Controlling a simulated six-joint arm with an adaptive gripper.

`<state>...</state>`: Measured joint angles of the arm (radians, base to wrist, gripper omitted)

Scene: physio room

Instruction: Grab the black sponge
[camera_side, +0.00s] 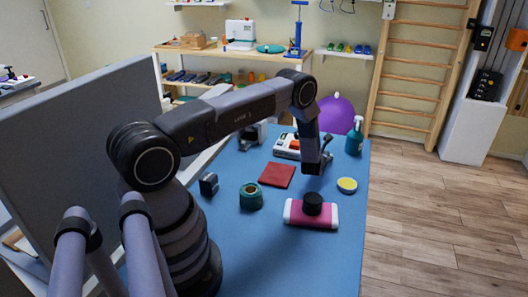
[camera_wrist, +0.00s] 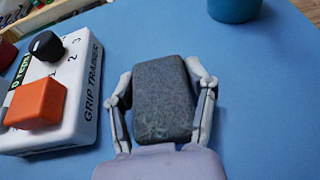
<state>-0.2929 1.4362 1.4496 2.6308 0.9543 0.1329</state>
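The black sponge (camera_wrist: 163,100) is a dark, speckled block in the middle of the wrist view. My gripper (camera_wrist: 162,80) has one finger on each side of it, and both fingertips appear to lie against its sides. My palm covers its near end. In the side view my gripper (camera_side: 318,165) points down low over the blue table, behind the pink and white item. I cannot make out the sponge in the side view. Whether it rests on the table or is slightly raised is not clear.
The grip trainer (camera_wrist: 60,90) stands close on the left in the wrist view. A teal spray bottle (camera_side: 355,138), yellow-topped tin (camera_side: 347,185), red cloth (camera_side: 277,175), green tape roll (camera_side: 251,197) and pink and white item (camera_side: 296,214) surround my gripper.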

